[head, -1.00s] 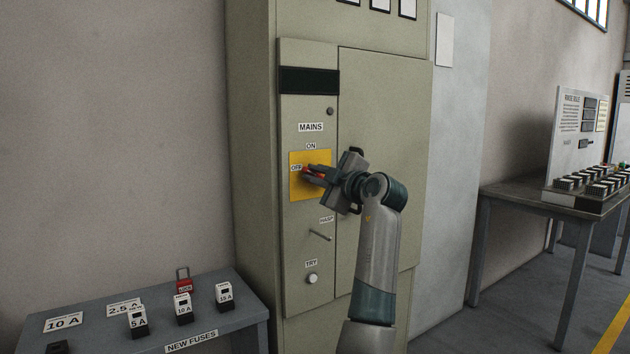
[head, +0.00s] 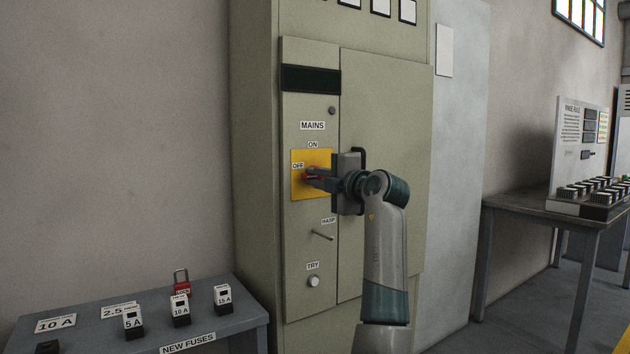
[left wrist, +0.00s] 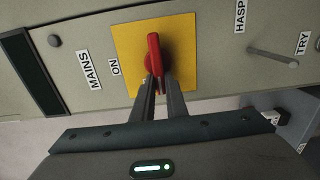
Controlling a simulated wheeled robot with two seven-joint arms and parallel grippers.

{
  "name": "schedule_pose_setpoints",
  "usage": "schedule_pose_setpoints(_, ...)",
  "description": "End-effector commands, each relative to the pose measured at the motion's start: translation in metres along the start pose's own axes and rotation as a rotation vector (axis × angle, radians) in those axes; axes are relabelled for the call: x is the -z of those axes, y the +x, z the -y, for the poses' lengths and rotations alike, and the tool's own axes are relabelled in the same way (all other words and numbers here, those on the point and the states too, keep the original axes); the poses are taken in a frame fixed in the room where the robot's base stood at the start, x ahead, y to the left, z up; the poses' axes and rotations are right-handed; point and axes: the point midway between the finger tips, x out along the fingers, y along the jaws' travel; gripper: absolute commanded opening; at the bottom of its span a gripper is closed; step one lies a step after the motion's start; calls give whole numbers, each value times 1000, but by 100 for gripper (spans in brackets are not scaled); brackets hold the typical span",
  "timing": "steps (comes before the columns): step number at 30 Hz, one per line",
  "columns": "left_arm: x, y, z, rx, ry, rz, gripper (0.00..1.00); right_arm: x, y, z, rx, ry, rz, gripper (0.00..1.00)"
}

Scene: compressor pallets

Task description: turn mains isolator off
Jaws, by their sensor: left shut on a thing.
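The mains isolator is a red handle (head: 309,175) on a yellow plate (head: 323,160) on the grey-green cabinet. ON is labelled above the plate and OFF at its left side. My left gripper (head: 308,178) is shut on the handle. In the left wrist view, the two dark fingers (left wrist: 158,88) hold the lower part of the red handle (left wrist: 153,50), which lies about level on the cabinet, in line with the OFF side. The OFF label (head: 298,166) is hidden in the wrist view. My right gripper is not in view.
Below the isolator are a hasp pin (head: 322,236) and a TRY button (head: 313,282). A bench (head: 222,322) at lower left bears fuses and a red padlock (head: 181,284). A table (head: 520,207) with a panel stands at right.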

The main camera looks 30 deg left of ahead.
Motion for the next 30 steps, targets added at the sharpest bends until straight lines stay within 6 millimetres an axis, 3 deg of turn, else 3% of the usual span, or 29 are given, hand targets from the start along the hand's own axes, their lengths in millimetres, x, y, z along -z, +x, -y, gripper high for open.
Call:
schedule_pose_setpoints(12,-2,0,-1,-2,-11,5,0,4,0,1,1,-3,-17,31)
schedule_pose_setpoints(13,-2,0,-1,-2,-11,5,17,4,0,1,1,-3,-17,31)
schedule_pose_setpoints(15,-1,0,-1,-2,-11,5,31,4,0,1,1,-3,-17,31)
schedule_pose_setpoints(30,0,-7,-1,-3,-10,2,31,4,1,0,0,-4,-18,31)
